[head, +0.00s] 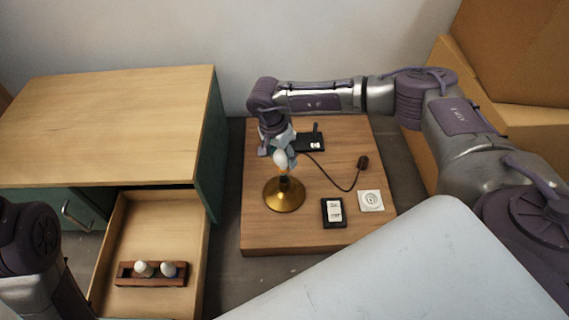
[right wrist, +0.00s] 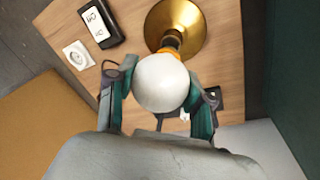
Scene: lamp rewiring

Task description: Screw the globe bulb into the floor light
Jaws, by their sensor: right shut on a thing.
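The floor light has a round gold base (head: 285,195) and a short dark stem, standing on the low wooden platform. In the right wrist view its gold base (right wrist: 178,25) and an orange ring at the stem's top show behind the bulb. The white globe bulb (head: 281,159) is at the top of the stem, in line with it. It fills the middle of the right wrist view (right wrist: 160,84). My right gripper (head: 280,150) is shut on the bulb, one finger on each side. The bulb hides the socket, so I cannot tell how far it is seated. My left gripper is out of view.
An open drawer (head: 200,240) at left holds a wooden rack (head: 152,283) with two bulbs. The platform (head: 258,237) also carries a black switch box (head: 333,212), a white socket plate (head: 371,201), a dark cable plug (head: 363,162) and a black item (head: 309,142).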

